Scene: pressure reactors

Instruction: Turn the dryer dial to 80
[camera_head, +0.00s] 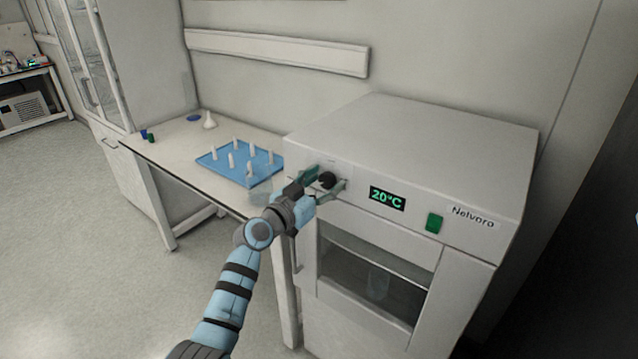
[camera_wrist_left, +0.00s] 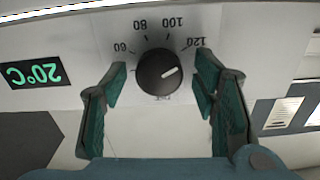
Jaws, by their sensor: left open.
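The dryer (camera_head: 410,150) is a white box with a dark window, standing at the right. Its black dial (camera_head: 327,180) is on the front panel, left of a green display (camera_head: 388,198) that reads 20°C. In the left wrist view the dial (camera_wrist_left: 159,72) has a white pointer line, and marks 60, 80, 100 and 120 appear upside down around it. The display (camera_wrist_left: 34,73) shows there too, inverted. My left gripper (camera_head: 326,178) is open, its green-padded fingers on either side of the dial, with visible gaps in the left wrist view (camera_wrist_left: 161,85). My right gripper is not in view.
A green button (camera_head: 434,222) and a Nelvoro label (camera_head: 472,216) are right of the display. A white table (camera_head: 180,150) left of the dryer bears a blue rack (camera_head: 222,170) with several white pegs. A glass vessel (camera_head: 378,281) shows behind the dryer window. The floor at left is clear.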

